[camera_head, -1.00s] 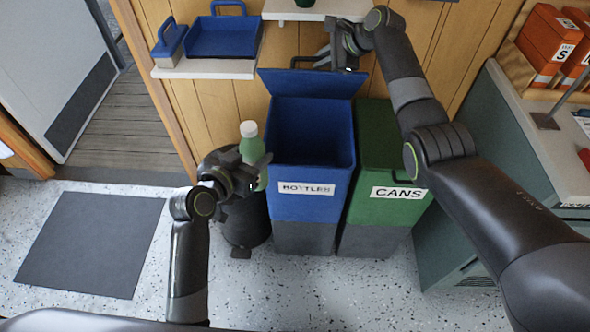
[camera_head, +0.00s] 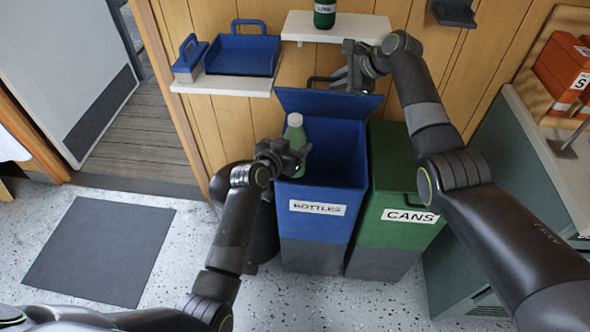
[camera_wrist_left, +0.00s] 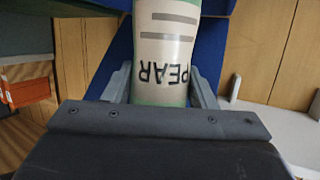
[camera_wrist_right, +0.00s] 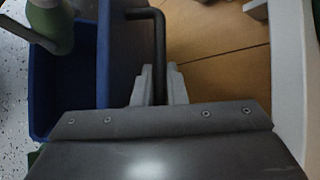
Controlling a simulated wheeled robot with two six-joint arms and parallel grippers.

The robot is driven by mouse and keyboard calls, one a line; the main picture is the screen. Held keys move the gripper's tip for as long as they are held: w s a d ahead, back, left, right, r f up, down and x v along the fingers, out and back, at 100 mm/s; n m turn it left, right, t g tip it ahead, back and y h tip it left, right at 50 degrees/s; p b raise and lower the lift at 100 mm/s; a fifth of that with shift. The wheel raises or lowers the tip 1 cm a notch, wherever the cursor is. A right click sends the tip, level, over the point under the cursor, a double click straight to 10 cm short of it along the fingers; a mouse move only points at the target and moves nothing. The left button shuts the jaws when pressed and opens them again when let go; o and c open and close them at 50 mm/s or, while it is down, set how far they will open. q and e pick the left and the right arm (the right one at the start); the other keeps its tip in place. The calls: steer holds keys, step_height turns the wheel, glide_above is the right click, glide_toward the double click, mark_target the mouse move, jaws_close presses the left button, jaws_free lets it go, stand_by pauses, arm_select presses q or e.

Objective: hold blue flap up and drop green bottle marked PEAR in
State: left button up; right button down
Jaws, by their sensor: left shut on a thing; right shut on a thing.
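The green bottle (camera_head: 295,133) has a pale cap. Its white label reads PEAR in the left wrist view (camera_wrist_left: 165,50). My left gripper (camera_head: 290,158) is shut on it and holds it roughly upright at the left side of the blue bin's opening. The blue bin (camera_head: 310,228) is labelled BOTTLES. Its blue flap (camera_head: 325,102) stands raised at the back. My right gripper (camera_head: 342,82) is shut on the flap's dark bar handle, which shows in the right wrist view (camera_wrist_right: 159,45). The bin's bottom is hidden.
A green bin (camera_head: 395,235) labelled CANS stands right beside the blue one, lid closed. A shelf (camera_head: 350,28) above holds another green bottle (camera_head: 325,14). A left shelf (camera_head: 225,84) holds a blue tray (camera_head: 242,55). A grey cabinet stands at right. Floor at left is open.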

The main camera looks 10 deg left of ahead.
arm_select(q)
steer(key=shift+f, duration=2.3)
steer(key=o, duration=1)
steer(key=s+a, duration=0.3)
steer(key=s+a+r, duration=0.1)
steer(key=s+a, duration=0.2)
steer(key=s+a+r, duration=0.1)
steer(key=s+a, duration=0.3)
